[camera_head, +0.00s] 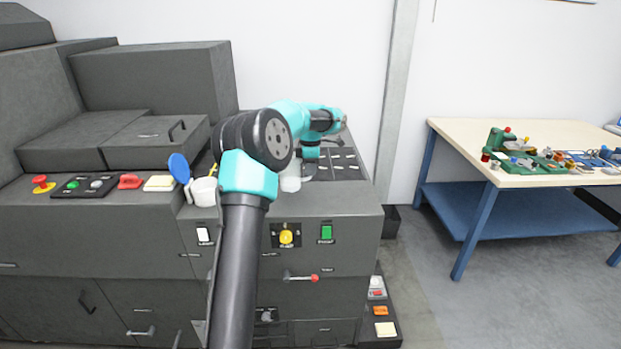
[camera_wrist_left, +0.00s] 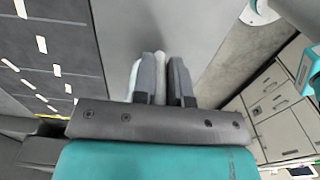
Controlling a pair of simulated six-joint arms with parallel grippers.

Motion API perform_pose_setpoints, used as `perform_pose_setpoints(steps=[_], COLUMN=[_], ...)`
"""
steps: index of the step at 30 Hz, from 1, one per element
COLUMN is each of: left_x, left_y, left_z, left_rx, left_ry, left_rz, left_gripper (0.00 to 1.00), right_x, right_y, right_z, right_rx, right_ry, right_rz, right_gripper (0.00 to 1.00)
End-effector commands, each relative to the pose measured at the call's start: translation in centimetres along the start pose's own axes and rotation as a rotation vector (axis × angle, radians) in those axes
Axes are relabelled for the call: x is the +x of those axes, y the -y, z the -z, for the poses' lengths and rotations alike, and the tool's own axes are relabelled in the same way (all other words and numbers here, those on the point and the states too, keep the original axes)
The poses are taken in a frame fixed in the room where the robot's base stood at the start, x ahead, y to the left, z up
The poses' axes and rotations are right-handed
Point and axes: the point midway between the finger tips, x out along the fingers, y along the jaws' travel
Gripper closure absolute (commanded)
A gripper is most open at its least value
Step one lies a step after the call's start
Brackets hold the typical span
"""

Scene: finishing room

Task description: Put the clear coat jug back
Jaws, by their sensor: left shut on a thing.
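My left gripper (camera_head: 309,152) is over the right part of the dark machine's top, partly hidden behind my own arm. In the left wrist view its two grey fingers (camera_wrist_left: 165,82) are close together with a pale, narrow piece between them. A white rounded body, which looks like the clear coat jug (camera_head: 290,180), shows just below and left of the gripper, above the machine's front edge. Most of it is hidden by my arm, and its label cannot be read. The pale piece also shows in the left wrist view (camera_wrist_left: 161,66). My right gripper is not in view.
A white cup-like opening (camera_head: 204,191) with a raised blue lid (camera_head: 179,168) is on the machine (camera_head: 110,225), left of my arm. A dark panel with pale marks (camera_head: 342,165) lies right of the gripper. A workbench (camera_head: 460,140) with small parts stands at right, across clear floor.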

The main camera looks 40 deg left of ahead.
Motion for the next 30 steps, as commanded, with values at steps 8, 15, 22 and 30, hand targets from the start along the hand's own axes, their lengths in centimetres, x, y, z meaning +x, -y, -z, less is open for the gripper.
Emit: perform_pose_setpoints(steps=[8, 15, 22, 30], left_x=[1.5, 3.5, 3.5, 3.8], left_y=[0.0, 0.0, 0.0, 0.0], left_z=[0.0, 0.0, 0.0, 0.0], left_rx=[-0.001, -0.001, -0.001, -0.001], left_ry=[-0.001, 0.0, 0.0, 0.0], left_rz=[0.002, -0.001, -0.001, 0.0], left_gripper=[1.0, 1.0, 1.0, 0.77], right_x=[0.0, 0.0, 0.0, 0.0], right_y=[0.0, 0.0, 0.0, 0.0], right_z=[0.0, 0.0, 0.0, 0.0], right_rx=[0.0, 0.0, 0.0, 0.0], right_ry=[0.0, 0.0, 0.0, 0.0], right_rz=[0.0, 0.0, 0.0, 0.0], right_gripper=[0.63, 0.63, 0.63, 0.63])
